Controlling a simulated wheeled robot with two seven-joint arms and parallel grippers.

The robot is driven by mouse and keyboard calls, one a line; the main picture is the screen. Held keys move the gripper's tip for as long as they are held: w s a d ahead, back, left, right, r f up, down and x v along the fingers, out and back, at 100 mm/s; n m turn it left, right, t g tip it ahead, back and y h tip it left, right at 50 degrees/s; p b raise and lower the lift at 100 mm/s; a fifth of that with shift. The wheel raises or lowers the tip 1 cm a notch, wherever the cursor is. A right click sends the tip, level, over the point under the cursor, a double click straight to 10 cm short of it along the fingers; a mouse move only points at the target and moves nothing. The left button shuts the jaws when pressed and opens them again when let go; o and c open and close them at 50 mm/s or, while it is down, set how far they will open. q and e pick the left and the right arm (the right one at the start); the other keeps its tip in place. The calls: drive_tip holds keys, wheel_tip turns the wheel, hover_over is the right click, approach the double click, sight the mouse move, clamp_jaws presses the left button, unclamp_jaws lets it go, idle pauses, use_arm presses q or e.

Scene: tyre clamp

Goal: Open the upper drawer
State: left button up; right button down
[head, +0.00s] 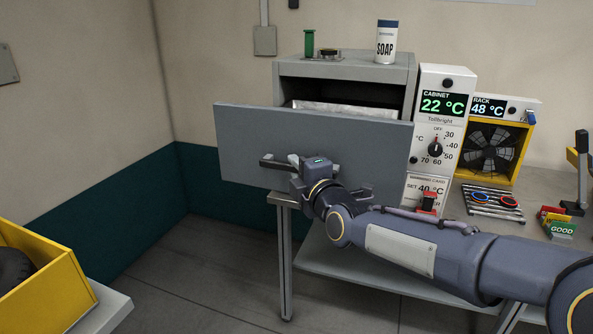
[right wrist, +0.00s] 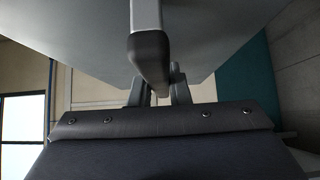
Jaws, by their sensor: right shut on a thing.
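The grey drawer front (head: 250,135) stands well forward of its cabinet (head: 350,72), so the drawer is open. Its dark handle (head: 272,163) runs across the front, and the handle's end also shows in the right wrist view (right wrist: 150,55). My right gripper (head: 306,166) is shut on the handle, hiding its middle. Its fingers (right wrist: 160,92) show behind the handle in the right wrist view. A pale, flat thing (head: 340,107) shows inside, over the drawer's top edge. No second drawer front shows. My left gripper is not in view.
A soap container (head: 387,42) and a green item (head: 309,43) stand on the cabinet. The temperature panel (head: 443,105) is close on its right. A yellow bin (head: 45,285) is at lower left. The floor (head: 200,275) left of the bench is clear.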

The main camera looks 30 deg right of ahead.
drive_tip(key=shift+s+a, duration=0.1)
drive_tip(key=shift+a, duration=0.05)
drive_tip(key=c, duration=1.4)
unclamp_jaws()
drive_tip(key=shift+o, duration=0.2)
drive_tip(key=s+b, duration=0.1)
drive_tip(key=s, duration=0.6)
drive_tip(key=shift+s+a, duration=0.25)
drive_tip(key=shift+s, duration=0.1)
